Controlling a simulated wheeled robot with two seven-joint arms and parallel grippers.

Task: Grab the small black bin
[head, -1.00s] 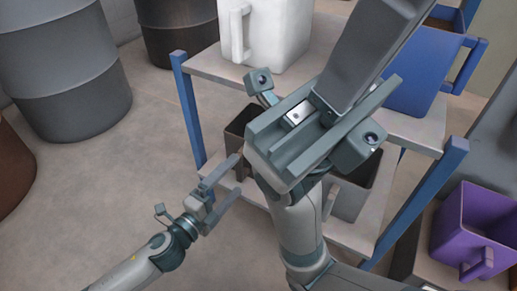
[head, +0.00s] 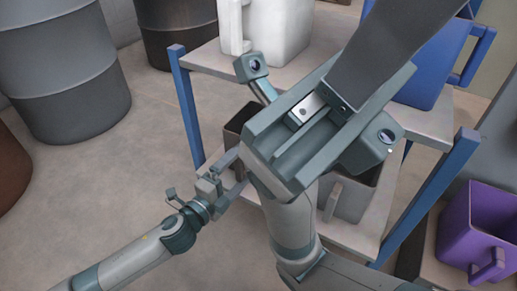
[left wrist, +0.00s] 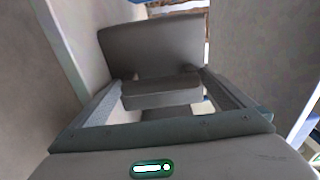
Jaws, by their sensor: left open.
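The small black bin (head: 238,118) stands on the lower shelf, largely hidden behind my right arm in the head view. In the left wrist view its dark wall (left wrist: 150,45) faces me, with its handle (left wrist: 160,92) in front. My left gripper (head: 234,169) is at the bin's near side. In the left wrist view the open fingers (left wrist: 160,100) stand on either side of the handle, with gaps visible beside it. My right gripper (head: 335,108) is large and close to the head camera; a dark grey slab covers part of it, so its jaw state is unclear.
A white container (head: 280,30) and a blue bin (head: 425,70) stand on the upper shelf. A grey bin (head: 330,200) is right on the lower shelf. Blue posts (head: 187,105) frame the rack. A purple bin (head: 470,225) is at right, drums (head: 60,70) at left. Floor at left is clear.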

